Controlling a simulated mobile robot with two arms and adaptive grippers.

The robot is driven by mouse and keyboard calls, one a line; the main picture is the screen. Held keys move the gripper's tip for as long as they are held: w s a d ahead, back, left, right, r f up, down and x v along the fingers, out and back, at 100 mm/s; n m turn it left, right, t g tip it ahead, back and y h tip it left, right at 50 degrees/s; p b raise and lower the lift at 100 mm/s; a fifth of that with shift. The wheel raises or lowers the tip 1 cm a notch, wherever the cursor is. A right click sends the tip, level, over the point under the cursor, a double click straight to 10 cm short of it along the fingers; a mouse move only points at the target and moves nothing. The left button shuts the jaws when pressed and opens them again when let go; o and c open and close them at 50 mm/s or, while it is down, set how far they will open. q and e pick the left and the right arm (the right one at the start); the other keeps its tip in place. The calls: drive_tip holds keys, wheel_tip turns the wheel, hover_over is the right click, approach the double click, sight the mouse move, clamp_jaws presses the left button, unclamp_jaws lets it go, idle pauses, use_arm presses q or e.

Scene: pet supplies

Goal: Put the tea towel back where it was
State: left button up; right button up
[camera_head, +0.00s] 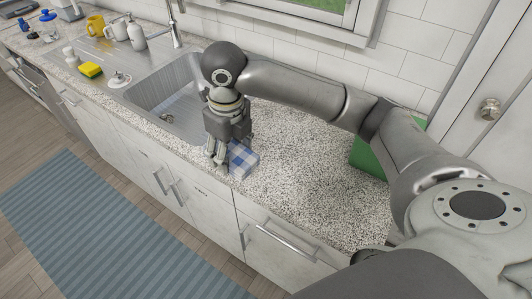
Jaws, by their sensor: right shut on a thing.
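The tea towel (243,159) is blue and white checked and looks folded. It is at the front of the speckled counter (300,190), just right of the sink. My right gripper (218,160) points down at the towel's left side, shut on the towel. The gripper and wrist hide part of the towel, and I cannot tell whether it touches the counter. My left gripper is not in view.
The steel sink (150,95) lies left of my right gripper. A yellow sponge (91,69), a yellow mug (95,25) and soap dispensers (136,36) stand farther left. A green object (369,160) stands behind my right arm. The counter right of the towel is clear.

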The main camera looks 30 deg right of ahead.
drive_tip(key=shift+s+d+r+n+g, duration=0.15)
drive_tip(key=shift+s+d+r, duration=0.1)
drive_tip(key=shift+s+r, duration=0.2)
drive_tip(key=shift+s+d+r+n+g, duration=0.15)
drive_tip(key=shift+s+d+r, duration=0.15)
drive_tip(key=shift+r, duration=0.2)
drive_tip(key=shift+d, duration=0.25)
drive_tip(key=w+d+f+p, duration=0.2)
drive_tip(key=w+d+f, duration=0.15)
drive_tip(key=d, duration=0.35)
drive_tip(key=p, duration=0.1)
hover_over(266, 153)
drive_tip(key=a, duration=0.1)
drive_tip(key=f, duration=0.4)
drive_tip(key=shift+s+f, duration=0.25)
drive_tip(key=shift+f, duration=0.05)
drive_tip(key=shift+w+d+f, duration=0.25)
drive_tip(key=shift+d+f, duration=0.1)
drive_tip(key=shift+f, duration=0.2)
wheel_tip(266, 153, down, 3)
drive_tip(key=shift+d+f+p, duration=0.1)
drive_tip(key=shift+d+p, duration=0.05)
drive_tip(key=shift+p, duration=0.2)
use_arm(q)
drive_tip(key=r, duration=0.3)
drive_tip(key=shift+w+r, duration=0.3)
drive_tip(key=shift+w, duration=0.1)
use_arm(e)
drive_tip(key=shift+w+f, duration=0.1)
drive_tip(key=shift+f, duration=0.1)
